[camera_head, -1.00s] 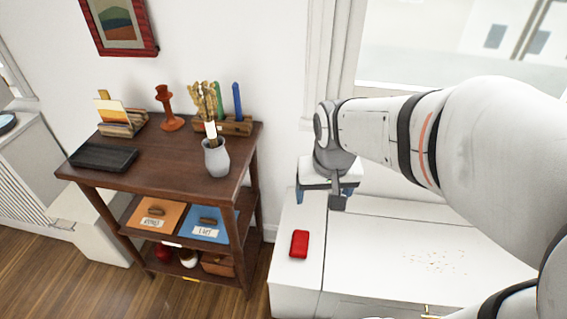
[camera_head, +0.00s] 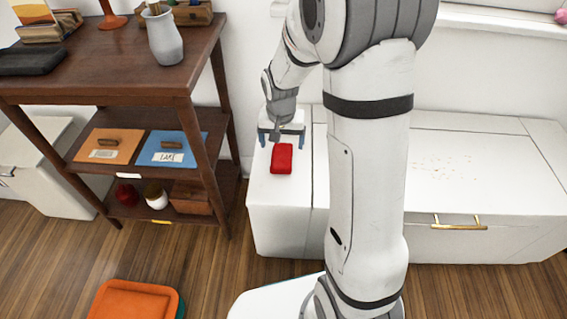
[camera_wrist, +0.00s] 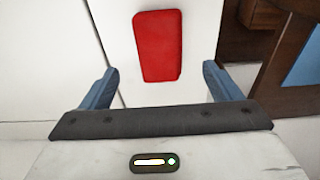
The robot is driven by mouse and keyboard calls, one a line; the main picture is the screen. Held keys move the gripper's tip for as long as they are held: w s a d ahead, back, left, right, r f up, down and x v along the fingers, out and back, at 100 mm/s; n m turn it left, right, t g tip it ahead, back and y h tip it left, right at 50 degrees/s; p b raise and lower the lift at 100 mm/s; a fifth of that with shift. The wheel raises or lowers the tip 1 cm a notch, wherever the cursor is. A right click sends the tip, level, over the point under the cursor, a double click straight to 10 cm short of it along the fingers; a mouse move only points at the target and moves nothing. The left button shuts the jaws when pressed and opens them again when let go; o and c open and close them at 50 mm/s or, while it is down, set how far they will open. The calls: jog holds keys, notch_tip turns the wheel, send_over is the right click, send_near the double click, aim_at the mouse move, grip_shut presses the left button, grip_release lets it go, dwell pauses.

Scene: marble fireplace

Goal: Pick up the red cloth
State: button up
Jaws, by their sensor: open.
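The red cloth (camera_head: 281,158) is a small folded rectangle lying flat on the left end of the white cabinet top (camera_head: 305,190). My gripper (camera_head: 281,133) is just behind the cloth in the head view, with its two blue fingers spread apart and nothing between them. In the wrist view the cloth (camera_wrist: 157,46) lies ahead of the open fingers (camera_wrist: 162,85), roughly centred between them and apart from both. The height of the fingers above the top is hard to tell.
A dark wooden shelf unit (camera_head: 120,70) with a grey vase (camera_head: 164,36) stands to the left. An orange cushion (camera_head: 135,300) lies on the floor. Scattered crumbs (camera_head: 440,165) lie on the cabinet top to the right, which is otherwise clear. A window sill runs behind.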

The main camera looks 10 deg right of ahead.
aim_at(282, 154)
jog(key=f+b, duration=0.1)
jog(key=f, duration=0.1)
jog(key=f+b, duration=0.1)
jog(key=f, duration=0.1)
jog(key=f+b, duration=0.1)
jog(key=f, duration=0.2)
jog(key=shift+w+d, duration=0.15)
jog(key=shift+w, duration=0.15)
jog(key=shift+r, duration=0.15)
jog(key=shift+c, duration=0.5)
jog(key=c, duration=1)
notch_tip(282, 154, up, 10)
jog(key=p, duration=0.4)
